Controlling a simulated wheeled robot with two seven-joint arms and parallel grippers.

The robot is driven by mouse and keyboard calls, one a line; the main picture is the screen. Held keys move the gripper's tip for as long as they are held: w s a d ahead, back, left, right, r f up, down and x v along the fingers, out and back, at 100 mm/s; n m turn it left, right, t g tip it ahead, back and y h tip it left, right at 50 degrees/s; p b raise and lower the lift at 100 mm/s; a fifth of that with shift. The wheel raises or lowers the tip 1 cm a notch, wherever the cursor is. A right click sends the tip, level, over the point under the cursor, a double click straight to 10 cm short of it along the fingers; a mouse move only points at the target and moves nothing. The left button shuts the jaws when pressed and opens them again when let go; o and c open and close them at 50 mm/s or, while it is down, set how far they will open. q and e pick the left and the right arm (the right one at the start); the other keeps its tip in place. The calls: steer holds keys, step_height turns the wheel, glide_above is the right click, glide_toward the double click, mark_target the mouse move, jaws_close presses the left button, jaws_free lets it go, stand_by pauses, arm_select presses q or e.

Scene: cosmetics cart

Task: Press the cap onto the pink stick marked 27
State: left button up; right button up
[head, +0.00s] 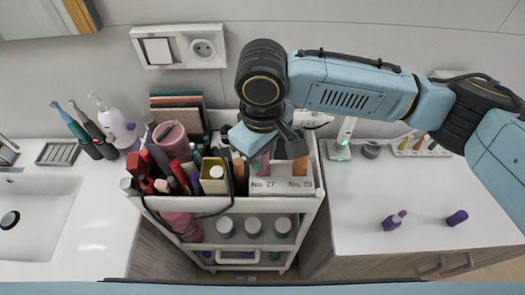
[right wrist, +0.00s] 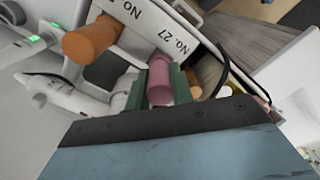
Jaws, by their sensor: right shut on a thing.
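The white holder (head: 268,186) on the cart's top shelf carries the labels No. 27 and No. 33. My right gripper (head: 266,150) reaches down over the No. 27 side. It is shut on a pink cylinder, which appears to be the cap (right wrist: 158,82), between its green-grey fingers in the right wrist view. The cap stands in line with the No. 27 place, close to the label. The fingers and cap hide the join to the pink stick, so I cannot tell how far the cap is on. My left gripper is not in view.
An orange stick (head: 299,166) stands at No. 33, just right of my right gripper. A gold-edged box (head: 215,178) and crowded cosmetics are to the left. A purple bottle (head: 394,221) and a purple cap (head: 457,217) are on the right counter, which has free room.

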steer(key=o, duration=1.5)
steer(key=shift+r+p, duration=4.1)
steer(key=shift+p, duration=0.6)
steer(key=shift+f, duration=0.1)
jaws_close()
steer(key=shift+f, duration=0.1)
